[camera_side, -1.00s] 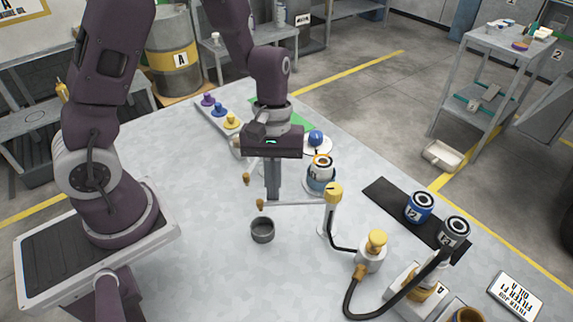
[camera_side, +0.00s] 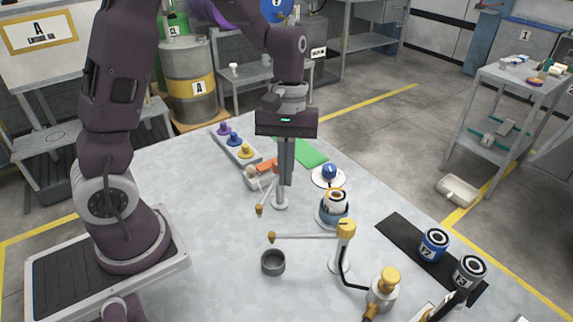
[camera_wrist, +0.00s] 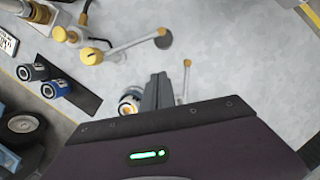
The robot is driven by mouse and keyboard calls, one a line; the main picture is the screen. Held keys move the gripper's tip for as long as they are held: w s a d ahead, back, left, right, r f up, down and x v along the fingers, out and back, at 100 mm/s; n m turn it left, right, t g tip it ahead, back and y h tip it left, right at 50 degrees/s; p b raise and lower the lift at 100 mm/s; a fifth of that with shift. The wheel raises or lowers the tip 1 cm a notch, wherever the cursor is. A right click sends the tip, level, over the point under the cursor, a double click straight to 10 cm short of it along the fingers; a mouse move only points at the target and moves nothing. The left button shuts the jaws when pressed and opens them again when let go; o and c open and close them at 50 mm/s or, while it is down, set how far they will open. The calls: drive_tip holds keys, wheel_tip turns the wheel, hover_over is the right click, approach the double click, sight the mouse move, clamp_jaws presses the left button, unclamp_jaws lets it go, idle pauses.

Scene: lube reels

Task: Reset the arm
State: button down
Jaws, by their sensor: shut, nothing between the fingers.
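My gripper (camera_side: 286,184) hangs upright over the middle of the table, its long fingers together and empty. In the wrist view the closed fingers (camera_wrist: 157,76) point out over bare table. In the side view they cover part of a thin jointed arm (camera_side: 265,197) on a round foot. A yellow-capped post (camera_side: 346,230) with a long horizontal rod stands to their right. I cannot tell the exact height of the fingertips above the table.
A black mat (camera_side: 397,230) holds a blue can (camera_side: 433,244) and a grey can (camera_side: 469,271). A tray (camera_side: 240,153) with purple, blue and yellow knobs lies behind. The left part of the tabletop is clear.

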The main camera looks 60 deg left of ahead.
drive_tip(key=s+d+r+m+t+y, duration=0.1)
drive_tip(key=s+r+m+t+y, duration=0.1)
drive_tip(key=s+r+m+t, duration=0.5)
drive_tip(key=s+r+m, duration=0.2)
drive_tip(key=s+r, duration=0.4)
drive_tip(key=s, duration=0.2)
drive_tip(key=shift+d+r+m, duration=0.25)
drive_tip(key=shift+d+m, duration=0.05)
drive_tip(key=shift+m, duration=0.1)
